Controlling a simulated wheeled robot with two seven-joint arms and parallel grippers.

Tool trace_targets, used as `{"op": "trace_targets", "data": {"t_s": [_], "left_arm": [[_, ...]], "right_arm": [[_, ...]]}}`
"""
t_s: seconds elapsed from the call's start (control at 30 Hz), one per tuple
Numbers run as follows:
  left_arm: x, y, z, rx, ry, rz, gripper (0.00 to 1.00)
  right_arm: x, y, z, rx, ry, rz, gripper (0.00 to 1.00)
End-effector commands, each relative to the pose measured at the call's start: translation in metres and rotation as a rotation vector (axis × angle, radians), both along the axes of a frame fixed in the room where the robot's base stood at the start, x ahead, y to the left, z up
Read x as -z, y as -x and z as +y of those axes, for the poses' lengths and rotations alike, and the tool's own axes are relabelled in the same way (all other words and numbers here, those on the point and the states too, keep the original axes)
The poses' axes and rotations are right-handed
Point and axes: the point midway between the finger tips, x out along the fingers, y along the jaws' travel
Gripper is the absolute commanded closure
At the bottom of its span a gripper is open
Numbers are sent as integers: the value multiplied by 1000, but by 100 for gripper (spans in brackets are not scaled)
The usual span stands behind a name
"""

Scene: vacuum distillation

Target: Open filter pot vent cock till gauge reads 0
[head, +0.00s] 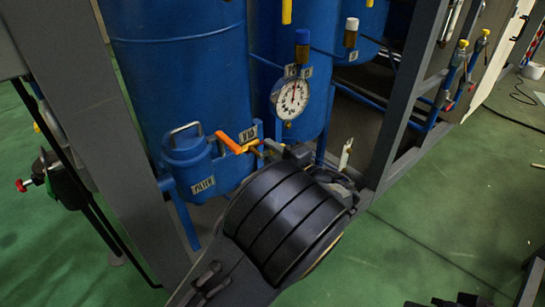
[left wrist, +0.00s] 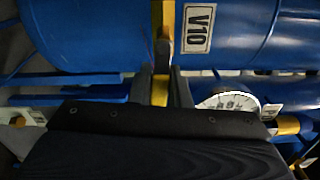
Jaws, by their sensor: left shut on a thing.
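The filter pot (head: 188,165) is a small blue vessel with a grey handle on its lid, left of centre in the head view. Beside it is a cock with an orange lever (head: 228,142) and a yellow part, near a V10 label (head: 248,133). My left gripper (head: 272,151) reaches it from the right and is shut on the yellow handle. In the left wrist view the yellow handle (left wrist: 160,90) runs between the fingers, below the V10 label (left wrist: 199,28). The round white gauge (head: 292,100) is above the gripper; its needle points roughly upward, the numbers too small to read.
Large blue tanks (head: 185,70) stand behind the pot. Grey frame posts (head: 405,90) rise on both sides. A red-knobbed valve (head: 22,186) is at the far left. Other valves with yellow and red parts (head: 463,44) are at the upper right. The green floor (head: 430,235) at right is mostly clear.

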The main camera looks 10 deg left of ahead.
Motion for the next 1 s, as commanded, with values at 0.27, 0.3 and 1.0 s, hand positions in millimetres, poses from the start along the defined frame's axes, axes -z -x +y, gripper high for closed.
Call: {"op": "trace_targets", "data": {"t_s": [0.27, 0.3, 1.0], "left_arm": [[0, 0, -1, 1, 27, -30, 100], [0, 0, -1, 1, 28, -30, 100], [-1, 0, 0, 0, 25, -31, 62]], "right_arm": [[4, 0, 0, 0, 0, 0, 64], [4, 0, 0, 0, 0, 0, 64], [4, 0, 0, 0, 0, 0, 64]]}}
